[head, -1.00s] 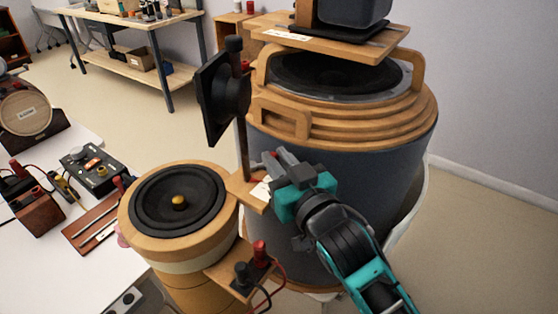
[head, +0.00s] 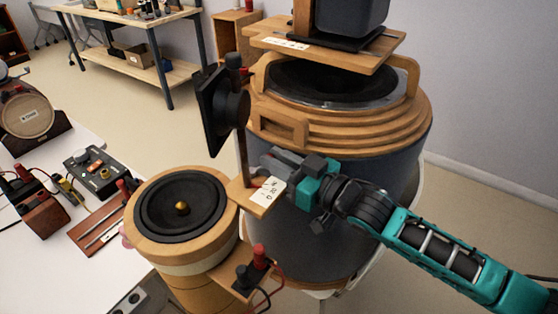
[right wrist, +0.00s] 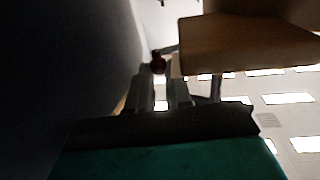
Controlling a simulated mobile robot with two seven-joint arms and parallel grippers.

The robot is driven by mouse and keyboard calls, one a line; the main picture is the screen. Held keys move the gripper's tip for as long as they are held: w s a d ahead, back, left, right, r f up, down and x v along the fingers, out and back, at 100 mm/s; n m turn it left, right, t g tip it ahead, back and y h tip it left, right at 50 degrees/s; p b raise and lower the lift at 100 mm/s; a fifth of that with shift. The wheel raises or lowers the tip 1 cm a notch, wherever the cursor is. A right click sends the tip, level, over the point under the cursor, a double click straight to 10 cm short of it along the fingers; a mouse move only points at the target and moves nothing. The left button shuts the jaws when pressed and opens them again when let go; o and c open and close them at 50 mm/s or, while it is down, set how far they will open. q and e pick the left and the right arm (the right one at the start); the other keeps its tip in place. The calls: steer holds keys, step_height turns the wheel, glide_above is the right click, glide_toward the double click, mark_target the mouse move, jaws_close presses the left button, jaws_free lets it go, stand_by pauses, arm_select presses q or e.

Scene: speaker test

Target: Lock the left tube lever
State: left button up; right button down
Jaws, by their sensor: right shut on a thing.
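A small wooden tube speaker (head: 196,247) with a black cone stands at left centre in the head view. A wooden bracket (head: 238,189) with a white label (head: 268,191) juts from its right side, and a dark upright post (head: 241,150) rises there. My right gripper (head: 266,161) reaches in from the right, just above the label and beside the post. In the right wrist view, a small lever with a dark red knob (right wrist: 158,64) is at the tips of its fingers, which are shut on it. The head view hides this lever. My left gripper is not in view.
A large dark drum-shaped speaker (head: 318,240) with stacked wooden rings stands close behind my right gripper. A square black speaker (head: 215,110) is beside the post. A red and black terminal block (head: 252,270) is below. A white table (head: 85,265) with tools is at left.

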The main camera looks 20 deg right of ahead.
stand_by(0.4)
steer(key=c, duration=1.1)
jaws_free()
steer(key=shift+o, duration=0.3)
steer(key=shift+a, duration=0.1)
